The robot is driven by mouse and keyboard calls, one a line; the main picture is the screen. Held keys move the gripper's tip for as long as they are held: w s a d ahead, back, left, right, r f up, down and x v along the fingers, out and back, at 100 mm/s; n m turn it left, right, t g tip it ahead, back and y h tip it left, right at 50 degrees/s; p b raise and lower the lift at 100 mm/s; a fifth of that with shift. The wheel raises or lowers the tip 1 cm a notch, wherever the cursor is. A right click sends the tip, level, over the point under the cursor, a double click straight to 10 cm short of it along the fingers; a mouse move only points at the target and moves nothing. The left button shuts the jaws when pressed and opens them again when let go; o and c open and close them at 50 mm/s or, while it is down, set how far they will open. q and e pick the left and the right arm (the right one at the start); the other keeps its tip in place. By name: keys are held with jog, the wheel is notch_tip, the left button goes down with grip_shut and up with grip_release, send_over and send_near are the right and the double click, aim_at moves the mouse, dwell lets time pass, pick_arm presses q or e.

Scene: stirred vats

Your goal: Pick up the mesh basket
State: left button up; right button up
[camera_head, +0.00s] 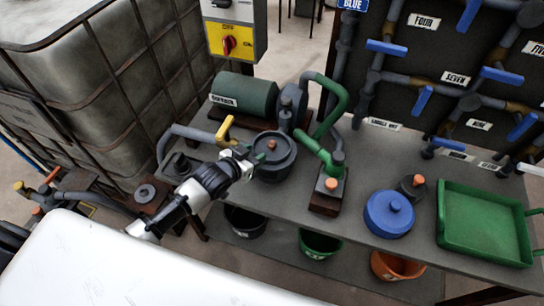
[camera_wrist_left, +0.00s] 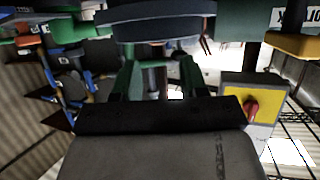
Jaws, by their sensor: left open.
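I cannot make out a mesh basket in either view. A dark grey round pot (camera_head: 273,165) stands on the bench, with a small orange knob on top; its inside is hidden. My left gripper (camera_head: 254,160) is at the pot's left side, pointing right toward it; I cannot tell whether it touches. In the left wrist view my left gripper (camera_wrist_left: 160,60) shows two green fingers apart, with nothing seen held between them. A dark blue-grey rounded body (camera_wrist_left: 155,14) crosses the top of that view, close to the fingertips. My right gripper is not in view.
A green motor (camera_head: 245,96) and green pipes (camera_head: 335,105) stand behind the pot. A blue round lid (camera_head: 388,214) and green tray (camera_head: 485,222) are at right on the grey bench (camera_head: 350,238). Black, green and orange buckets (camera_head: 397,266) sit below. A caged tank (camera_head: 90,90) stands left.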

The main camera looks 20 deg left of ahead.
aim_at(270, 145)
pick_arm(q)
jog(key=shift+x, duration=0.85)
jog(key=x, duration=0.4)
jog(key=shift+w+d+r+p, duration=0.25)
jog(key=shift+w+d+p, duration=0.05)
jog(key=shift+d+p, duration=0.1)
jog(key=shift+w+f, duration=0.2)
jog(key=shift+w, duration=0.1)
grip_shut()
